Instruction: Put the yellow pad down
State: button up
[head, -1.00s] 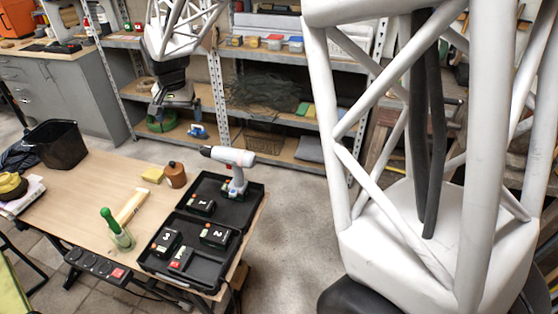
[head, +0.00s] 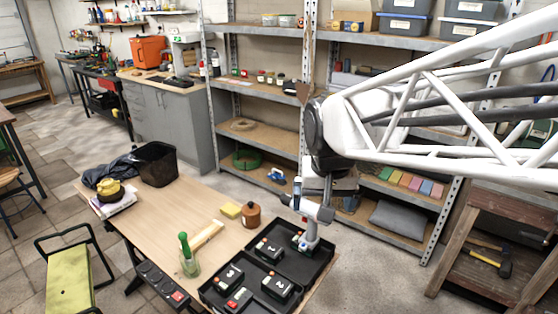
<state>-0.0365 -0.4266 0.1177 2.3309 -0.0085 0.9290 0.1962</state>
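A small yellow pad (head: 230,210) lies flat on the workbench (head: 150,207), beside a brown round container. Nothing is seen holding it. A larger yellow-green padded top (head: 69,283) is on a low stand at the lower left. My gripper (head: 318,190) is above the right part of the bench, near a white and grey power drill (head: 312,224). It is to the right of the small pad and apart from it. The fingers are small and overlap the drill in the picture, so their opening and any hold cannot be told.
An open black case (head: 262,290) with several numbered batteries and the drill fills the bench's right end. The brown container (head: 251,215), green-handled brush in a jar (head: 188,257) and black bin (head: 157,163) also stand there. Bare wood lies left of the pad.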

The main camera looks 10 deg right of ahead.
jog(key=s+d+f+n, duration=0.1)
jog(key=s+f, duration=0.1)
jog(key=s, duration=1)
jog(key=shift+s+d+f+n, duration=0.25)
jog(key=shift+d+f+n, duration=0.05)
jog(key=shift+d+f, duration=0.1)
jog(key=shift+w+r, duration=0.1)
dwell(0.6)
jog(key=m+g, duration=0.2)
jog(key=m, duration=0.7)
send_over(230, 209)
jog(key=f, duration=3.3)
jog(key=shift+d, duration=0.2)
jog(key=shift+a+f, duration=0.15)
jog(key=shift+f, duration=0.1)
